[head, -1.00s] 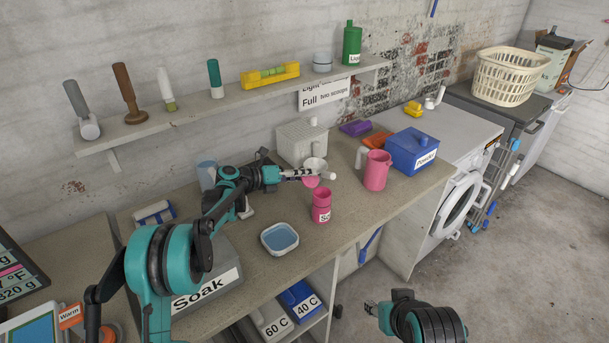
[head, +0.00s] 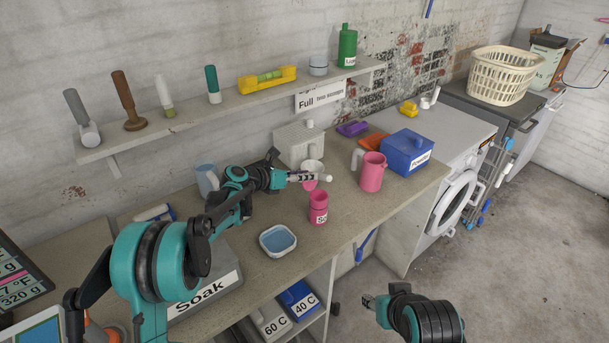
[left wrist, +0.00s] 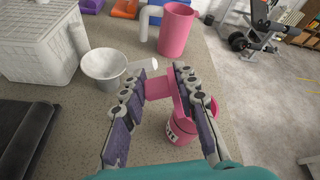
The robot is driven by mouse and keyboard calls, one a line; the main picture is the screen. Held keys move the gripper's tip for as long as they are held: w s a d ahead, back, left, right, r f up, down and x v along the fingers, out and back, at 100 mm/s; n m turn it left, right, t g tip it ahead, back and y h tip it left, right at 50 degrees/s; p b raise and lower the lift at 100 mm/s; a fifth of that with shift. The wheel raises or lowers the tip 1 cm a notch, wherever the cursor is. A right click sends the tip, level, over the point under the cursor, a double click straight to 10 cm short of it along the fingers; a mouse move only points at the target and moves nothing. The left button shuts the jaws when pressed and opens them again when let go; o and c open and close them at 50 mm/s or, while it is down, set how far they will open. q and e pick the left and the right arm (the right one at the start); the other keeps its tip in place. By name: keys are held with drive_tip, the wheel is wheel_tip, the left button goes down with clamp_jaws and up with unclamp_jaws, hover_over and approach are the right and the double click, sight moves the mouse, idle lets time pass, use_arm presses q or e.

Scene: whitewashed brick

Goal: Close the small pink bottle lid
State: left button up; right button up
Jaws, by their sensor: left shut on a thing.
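The small pink bottle (head: 318,208) stands upright on the worktop with its top open. It also shows in the left wrist view (left wrist: 181,133), partly behind the right finger. My left gripper (head: 311,178) is just above and slightly left of the bottle in the head view. The lid is partly hidden by the fingers. My right gripper (head: 375,303) hangs low in front of the worktop, away from the bottle; its jaws are too small to read.
A pink jug (head: 372,174) and blue powder box (head: 407,153) stand to the right. A blue-filled dish (head: 278,240) sits left of the bottle. A white basket-like box (head: 297,146) stands at the wall.

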use_arm(q)
clamp_jaws()
drive_tip(key=o, duration=1)
unclamp_jaws()
drive_tip(key=shift+f, duration=0.1)
drive_tip(key=v, duration=1.2)
drive_tip(key=shift+w, duration=0.1)
drive_tip(key=shift+a, duration=0.1)
drive_tip(key=shift+c, duration=0.3)
